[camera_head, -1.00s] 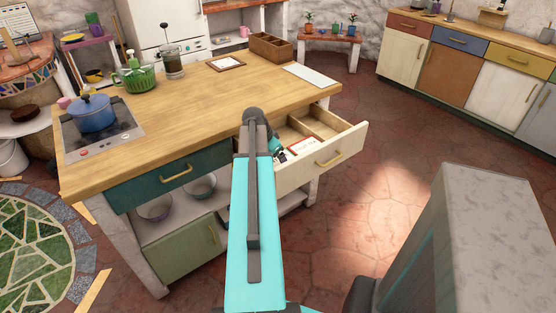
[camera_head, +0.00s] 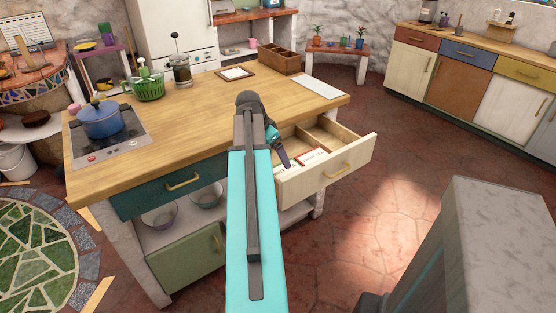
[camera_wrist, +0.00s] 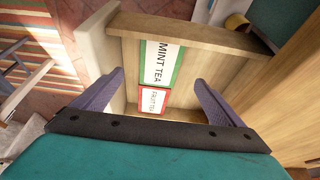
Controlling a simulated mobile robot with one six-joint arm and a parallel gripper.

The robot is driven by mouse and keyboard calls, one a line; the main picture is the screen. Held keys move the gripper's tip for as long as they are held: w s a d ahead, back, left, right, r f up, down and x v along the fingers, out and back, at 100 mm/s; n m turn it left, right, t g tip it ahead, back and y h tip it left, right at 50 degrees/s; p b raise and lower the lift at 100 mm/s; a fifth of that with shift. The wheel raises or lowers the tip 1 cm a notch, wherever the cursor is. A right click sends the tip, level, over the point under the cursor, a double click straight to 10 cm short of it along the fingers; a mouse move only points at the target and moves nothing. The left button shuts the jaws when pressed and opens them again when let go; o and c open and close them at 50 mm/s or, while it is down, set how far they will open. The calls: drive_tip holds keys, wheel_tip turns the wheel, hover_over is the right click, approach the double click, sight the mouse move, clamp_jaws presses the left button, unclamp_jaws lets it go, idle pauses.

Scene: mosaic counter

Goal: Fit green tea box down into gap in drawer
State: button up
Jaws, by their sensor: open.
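The green-edged tea box (camera_wrist: 163,64), labelled MINT TEA, is in the open drawer (camera_head: 330,175), with its label facing my wrist camera. It lies against or close beside the red-edged FRUIT TEA box (camera_wrist: 154,100), in line with it. Whether it sits fully down or stands proud is hard to tell. The red box also shows in the head view (camera_head: 312,155). My gripper (camera_wrist: 158,80) is open, with its two purple-grey fingers apart on either side of the row of boxes and nothing visibly clamped. In the head view my arm partly hides the gripper and the drawer's left part.
Wooden dividers (camera_head: 322,137) split the drawer. The wooden counter (camera_head: 205,110) rises over its back. A brown crate (camera_head: 275,55), a framed card (camera_head: 235,74) and a white sheet (camera_head: 320,88) lie on the counter.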

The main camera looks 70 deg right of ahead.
drive_tip(key=shift+v, duration=1.3)
